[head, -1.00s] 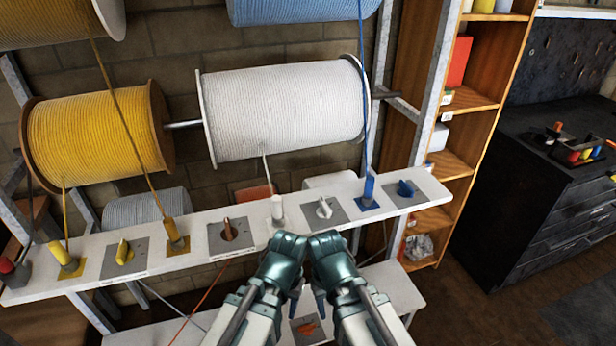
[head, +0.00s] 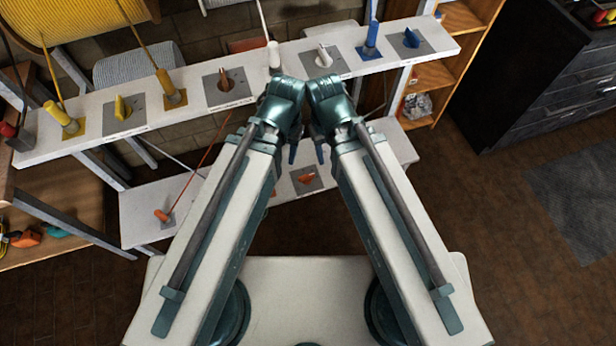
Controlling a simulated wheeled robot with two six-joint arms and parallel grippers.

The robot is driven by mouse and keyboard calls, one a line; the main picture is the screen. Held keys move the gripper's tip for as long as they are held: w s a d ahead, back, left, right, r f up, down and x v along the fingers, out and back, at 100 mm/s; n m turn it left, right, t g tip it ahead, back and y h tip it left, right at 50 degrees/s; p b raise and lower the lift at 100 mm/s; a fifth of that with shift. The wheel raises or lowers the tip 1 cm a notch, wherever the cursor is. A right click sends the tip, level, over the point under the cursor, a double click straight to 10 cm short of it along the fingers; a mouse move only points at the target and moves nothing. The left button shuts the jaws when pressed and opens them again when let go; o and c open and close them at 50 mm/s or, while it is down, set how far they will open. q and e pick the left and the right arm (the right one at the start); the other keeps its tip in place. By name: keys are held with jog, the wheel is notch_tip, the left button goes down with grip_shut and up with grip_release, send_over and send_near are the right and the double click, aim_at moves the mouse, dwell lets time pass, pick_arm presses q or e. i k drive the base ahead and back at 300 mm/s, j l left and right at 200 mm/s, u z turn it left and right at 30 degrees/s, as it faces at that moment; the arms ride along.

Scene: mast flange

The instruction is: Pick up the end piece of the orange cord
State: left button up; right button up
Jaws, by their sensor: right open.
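The orange cord (head: 206,155) slants down to the left from behind the upper shelf board. Its orange end piece (head: 161,214) is at the left end of the lower shelf board, on a small grey plate. My left gripper (head: 292,154) and right gripper (head: 319,152) point away from me, side by side in the middle, well to the right of the end piece. The right gripper is open, with nothing seen in it. The left gripper's jaws are mostly hidden behind its wrist.
The upper shelf board (head: 60,142) holds yellow, white and blue end pieces and several levers on grey plates. An orange lever (head: 307,177) is on the lower shelf board (head: 140,200). A wooden shelf (head: 455,75) and a black cabinet (head: 545,85) stand right.

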aim_at(166, 221)
jog(key=u, duration=1.8)
